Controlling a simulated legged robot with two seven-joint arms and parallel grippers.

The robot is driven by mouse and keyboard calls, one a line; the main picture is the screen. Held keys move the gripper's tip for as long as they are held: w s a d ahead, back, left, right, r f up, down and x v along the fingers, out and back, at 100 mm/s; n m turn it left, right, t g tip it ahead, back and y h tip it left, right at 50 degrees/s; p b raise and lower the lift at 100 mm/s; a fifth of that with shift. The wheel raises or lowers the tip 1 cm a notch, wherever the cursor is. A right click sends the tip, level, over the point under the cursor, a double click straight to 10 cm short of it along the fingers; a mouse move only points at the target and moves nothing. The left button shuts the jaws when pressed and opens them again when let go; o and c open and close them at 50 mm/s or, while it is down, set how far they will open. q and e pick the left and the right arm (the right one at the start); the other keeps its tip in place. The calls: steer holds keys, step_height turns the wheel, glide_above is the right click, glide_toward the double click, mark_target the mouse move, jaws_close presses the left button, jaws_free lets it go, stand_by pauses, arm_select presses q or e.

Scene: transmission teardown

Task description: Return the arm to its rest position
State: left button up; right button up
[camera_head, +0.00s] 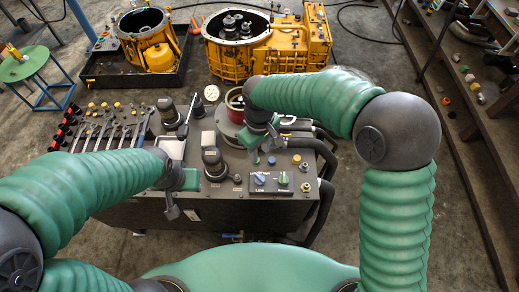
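My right arm (315,95), in a green ribbed sleeve, reaches in from the right and bends over the back right of the grey bench unit. Its gripper (254,151) points down beside a round grey part with a red ring (236,101). My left arm (88,190) comes in from the left, and its gripper (172,211) hangs at the front left edge of the unit. Both grippers are small and dark here; I cannot tell whether their fingers are open or shut. I see nothing clearly held in either.
The grey bench unit (225,188) carries a control panel with knobs (272,181) and a row of wrenches (112,130). Behind it are a large yellow transmission housing (285,47) and a smaller one (152,40) in a black tray (103,72). Shelves (475,130) stand at the right.

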steer(key=s+d+f+m+t+b, duration=0.1)
steer(key=s+d+f+m+b, duration=0.1)
steer(key=d, duration=0.4)
steer(key=s+d+f+m+b, duration=0.2)
steer(key=s+d+m, duration=0.2)
steer(key=d, duration=0.3)
steer(key=s+d+f+m+t+b, duration=0.1)
steer(key=s+d+f+m+b, duration=0.1)
steer(key=s+d, duration=0.3)
steer(key=shift+s+d+m+t, duration=0.35)
steer(key=shift+d+m, duration=0.25)
steer(key=shift+d, duration=0.35)
steer(key=shift+s+d, duration=0.1)
steer(key=shift+d, duration=0.1)
steer(key=shift+d, duration=0.15)
steer(key=shift+a, duration=0.25)
